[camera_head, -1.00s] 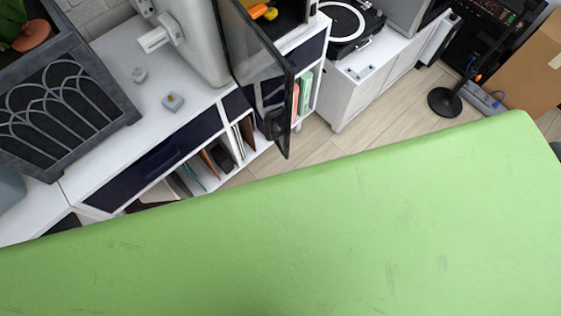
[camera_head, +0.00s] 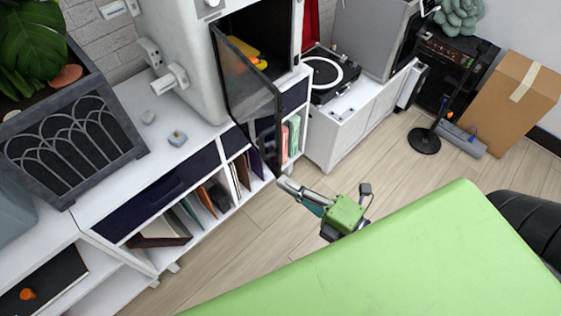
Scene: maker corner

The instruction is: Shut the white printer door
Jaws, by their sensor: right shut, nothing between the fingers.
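The white printer (camera_head: 180,40) stands on a white cabinet at the upper middle. Its door (camera_head: 250,95), a dark see-through panel with a black frame, stands open and sticks out over the cabinet's front edge. Inside the printer a yellow and orange object (camera_head: 243,52) shows. My right gripper (camera_head: 284,183) is shut and empty. Its fingertips are close to the lower outer corner of the door; whether they touch it I cannot tell. My left gripper is not in view.
The cabinet top (camera_head: 105,195) has a planter (camera_head: 70,135) and two small grey pieces. Books fill the shelves below. A turntable (camera_head: 328,75) stands on a white unit to the right. A cardboard box (camera_head: 505,100) and a black stand (camera_head: 424,140) are beyond. The wooden floor (camera_head: 235,255) is clear.

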